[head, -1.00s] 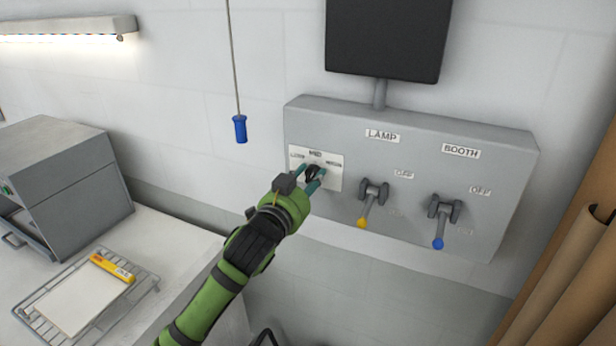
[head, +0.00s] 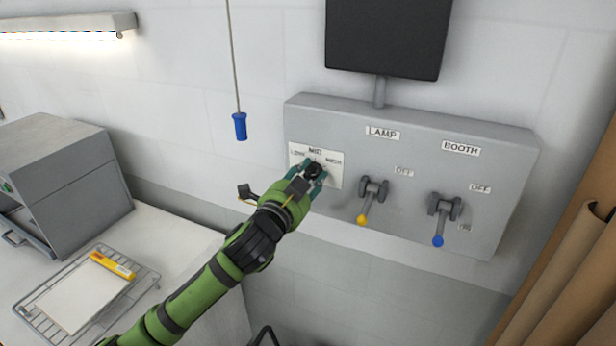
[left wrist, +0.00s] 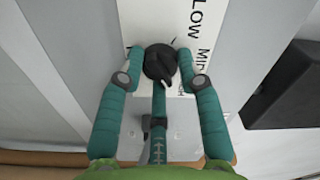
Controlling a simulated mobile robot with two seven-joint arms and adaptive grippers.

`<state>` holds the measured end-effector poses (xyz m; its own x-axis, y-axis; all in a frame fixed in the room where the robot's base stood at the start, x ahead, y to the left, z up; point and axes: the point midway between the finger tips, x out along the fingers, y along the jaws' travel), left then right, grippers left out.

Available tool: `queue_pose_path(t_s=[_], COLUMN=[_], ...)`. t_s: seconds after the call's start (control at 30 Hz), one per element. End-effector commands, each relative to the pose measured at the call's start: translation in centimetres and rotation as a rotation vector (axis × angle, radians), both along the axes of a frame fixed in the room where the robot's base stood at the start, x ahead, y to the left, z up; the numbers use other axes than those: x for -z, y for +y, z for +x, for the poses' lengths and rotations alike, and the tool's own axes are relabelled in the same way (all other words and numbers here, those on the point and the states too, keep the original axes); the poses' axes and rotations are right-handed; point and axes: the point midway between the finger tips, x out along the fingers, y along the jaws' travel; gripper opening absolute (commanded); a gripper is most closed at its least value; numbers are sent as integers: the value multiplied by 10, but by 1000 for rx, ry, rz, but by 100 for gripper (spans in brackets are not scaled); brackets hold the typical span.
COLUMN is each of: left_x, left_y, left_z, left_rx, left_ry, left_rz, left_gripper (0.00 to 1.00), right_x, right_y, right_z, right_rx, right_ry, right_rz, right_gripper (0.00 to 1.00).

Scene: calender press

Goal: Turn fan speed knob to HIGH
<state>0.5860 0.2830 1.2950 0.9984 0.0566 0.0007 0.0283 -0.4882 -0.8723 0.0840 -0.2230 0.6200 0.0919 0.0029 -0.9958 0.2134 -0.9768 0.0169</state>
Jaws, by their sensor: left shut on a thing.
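The black fan speed knob (head: 313,169) sits on a white label plate (head: 333,182) at the left end of the grey wall panel. In the head view the plate reads LOW at left, MID at top and HIGH at right. My left gripper (head: 309,178) is shut on the knob. In the left wrist view, its teal fingers (left wrist: 161,62) stand on both sides of the knob (left wrist: 158,61). There the knob's ridge points down and slightly right, toward the partly hidden HIGH end of the plate. My right gripper is not in view.
Right of the plate are the LAMP lever (head: 368,199) with a yellow tip and the BOOTH lever (head: 442,217) with a blue tip. A blue pull handle (head: 239,126) hangs at left. A dark screen (head: 388,38) is above the panel. A wire rack (head: 148,283) lies on the counter.

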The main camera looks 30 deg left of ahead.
Motion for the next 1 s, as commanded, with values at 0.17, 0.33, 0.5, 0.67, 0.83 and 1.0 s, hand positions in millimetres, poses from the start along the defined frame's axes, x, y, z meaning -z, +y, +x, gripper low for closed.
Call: queue_pose_path(t_s=[0.17, 0.33, 0.5, 0.67, 0.83, 1.0], left_x=[-2, -2, -1, -1, 1, 1], left_y=[1, 1, 1, 0, 0, -2], left_z=[0, 0, 0, 0, -9, -37], left_rx=[-1, -1, -1, -1, 0, 1], left_ry=[-4, -4, -2, -2, 0, 2], left_rz=[6, 6, 4, 3, 3, 4], left_gripper=[3, 39, 60, 60, 60, 60], right_x=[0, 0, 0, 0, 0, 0], right_y=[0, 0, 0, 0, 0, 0], right_z=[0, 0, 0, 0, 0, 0], right_rx=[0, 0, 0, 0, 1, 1], right_ry=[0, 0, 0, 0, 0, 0], right_rz=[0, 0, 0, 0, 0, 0], right_gripper=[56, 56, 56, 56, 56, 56])
